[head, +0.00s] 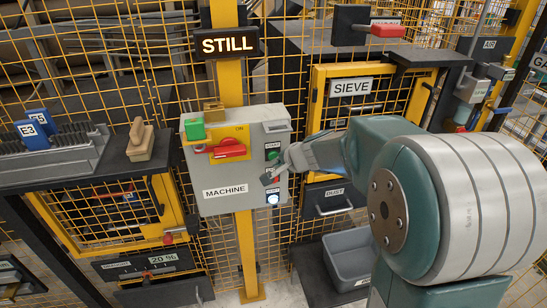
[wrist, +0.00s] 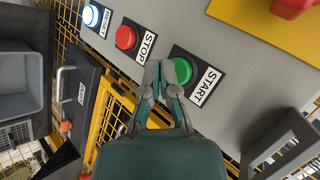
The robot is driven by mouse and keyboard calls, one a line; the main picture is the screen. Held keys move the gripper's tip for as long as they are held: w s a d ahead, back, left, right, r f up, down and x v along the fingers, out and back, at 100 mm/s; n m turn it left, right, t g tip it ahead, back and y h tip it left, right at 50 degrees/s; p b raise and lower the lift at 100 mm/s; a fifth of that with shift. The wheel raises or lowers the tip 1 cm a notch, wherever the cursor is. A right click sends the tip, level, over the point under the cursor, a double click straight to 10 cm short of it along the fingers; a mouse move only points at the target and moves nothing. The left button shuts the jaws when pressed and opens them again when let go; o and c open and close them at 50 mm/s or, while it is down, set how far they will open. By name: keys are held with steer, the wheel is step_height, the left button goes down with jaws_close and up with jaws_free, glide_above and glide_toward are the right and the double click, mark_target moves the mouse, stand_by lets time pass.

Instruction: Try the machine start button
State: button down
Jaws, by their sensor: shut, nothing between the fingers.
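The grey machine box (head: 212,170) labelled MACHINE hangs on a yellow post. Its green START button (head: 273,155) is on the right side of the box; it also shows in the wrist view (wrist: 183,70). My gripper (head: 267,179) is shut and empty in front of the button column. In the wrist view its closed fingertips (wrist: 162,66) overlap the edge of the green button; I cannot tell whether they touch it. The red STOP button (wrist: 125,38) and a lit white-blue button (wrist: 92,15) sit in line beside it. In the head view, my fingers hide the STOP button.
A red switch handle (head: 230,148) sits on a yellow plate on the box, with a green padlock (head: 193,130) near it. A lit STILL sign (head: 228,45) hangs above. Yellow mesh fencing surrounds this. A grey bin (head: 350,258) stands below right.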

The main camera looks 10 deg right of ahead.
steer(key=shift+w, duration=0.25)
steer(key=shift+w, duration=0.4)
stand_by(0.7)
stand_by(0.3)
steer(key=shift+s, duration=0.85)
steer(key=shift+s, duration=2.5)
steer(key=shift+r, duration=0.1)
